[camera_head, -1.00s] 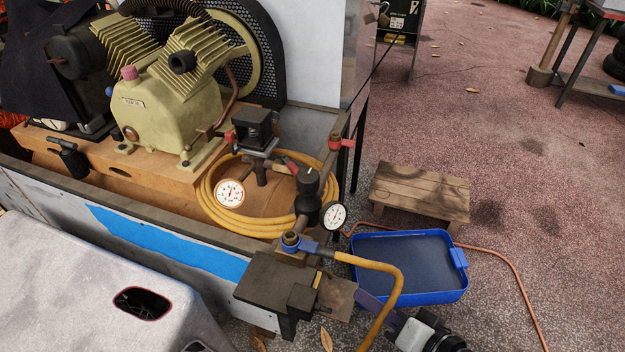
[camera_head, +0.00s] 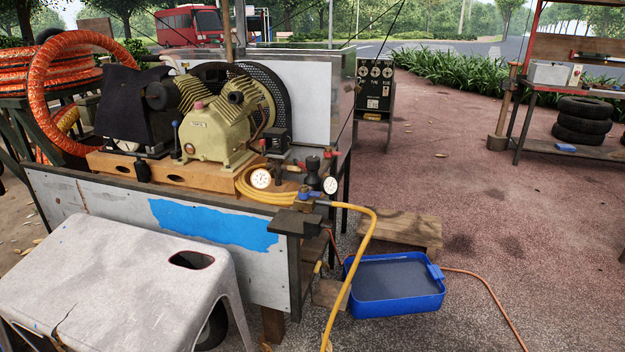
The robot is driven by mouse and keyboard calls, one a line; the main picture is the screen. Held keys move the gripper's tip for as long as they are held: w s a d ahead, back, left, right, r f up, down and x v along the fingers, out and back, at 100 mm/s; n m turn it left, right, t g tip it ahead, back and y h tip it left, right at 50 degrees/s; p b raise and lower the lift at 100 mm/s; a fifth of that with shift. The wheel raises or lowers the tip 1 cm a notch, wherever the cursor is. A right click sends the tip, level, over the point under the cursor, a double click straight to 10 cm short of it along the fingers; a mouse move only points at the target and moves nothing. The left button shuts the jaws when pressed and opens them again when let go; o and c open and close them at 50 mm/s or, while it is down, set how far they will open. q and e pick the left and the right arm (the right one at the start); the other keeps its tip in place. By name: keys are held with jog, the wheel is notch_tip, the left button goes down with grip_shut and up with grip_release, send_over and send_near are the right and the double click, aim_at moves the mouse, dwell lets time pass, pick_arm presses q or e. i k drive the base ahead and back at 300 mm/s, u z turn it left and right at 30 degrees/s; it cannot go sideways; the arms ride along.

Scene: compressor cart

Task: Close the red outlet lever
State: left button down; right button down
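The compressor (camera_head: 213,130) stands on a wooden base on the cart. Its fittings are small in this view. Small red parts show near the black pressure switch (camera_head: 277,140): one red part (camera_head: 262,144) at its left, another red part (camera_head: 302,165) between the two gauges, and a red handle (camera_head: 328,153) at the cart's right edge. I cannot tell for sure which is the outlet lever or how it is turned. A blue lever (camera_head: 304,193) sits at the yellow hose's (camera_head: 368,230) upper end. Neither gripper is in view.
A grey plastic stool (camera_head: 110,275) stands in front of the cart (camera_head: 110,210). A blue tray (camera_head: 400,310) and a wooden step (camera_head: 405,228) are on the ground at the right. The yellow hose hangs down in front. Open paving lies further right.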

aim_at(302, 164)
jog(key=z, duration=0.9)
jog(key=i, duration=1.3)
jog(key=u, duration=0.15)
